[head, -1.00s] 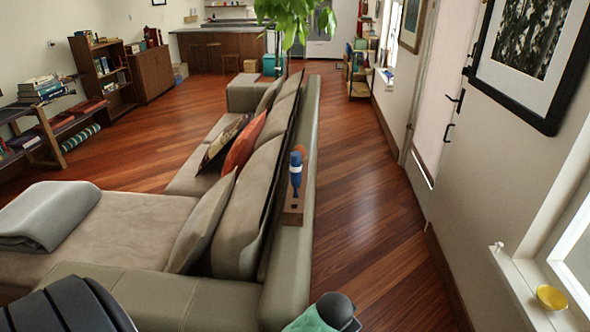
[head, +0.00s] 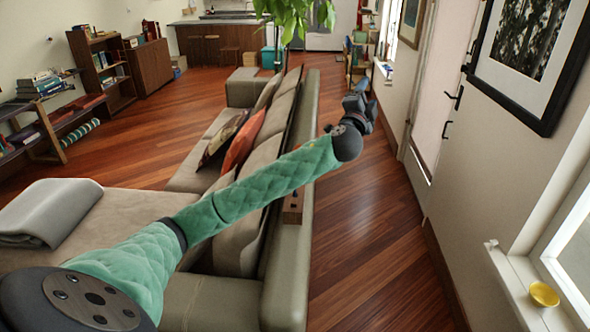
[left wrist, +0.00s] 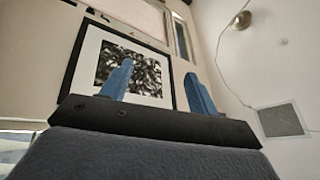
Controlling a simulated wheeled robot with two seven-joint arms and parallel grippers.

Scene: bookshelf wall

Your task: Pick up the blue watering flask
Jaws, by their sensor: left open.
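My left arm crosses the head view, and it covers the spot on the sofa's back ledge where the blue watering flask stood. The flask cannot be seen in either current view. Only part of the small wooden block (head: 293,210) below that spot shows under my arm. My left gripper (head: 364,104) is up and to the right of that spot, beyond the sofa back. In the left wrist view its two blue fingers (left wrist: 158,88) stand wide apart with nothing between them. My right gripper is out of view.
The sofa back ledge (head: 290,285) runs away from me. A framed picture (head: 532,55) hangs on the right wall. A yellow bowl (head: 544,294) sits on the windowsill. The wooden floor (head: 365,235) between sofa and wall is clear.

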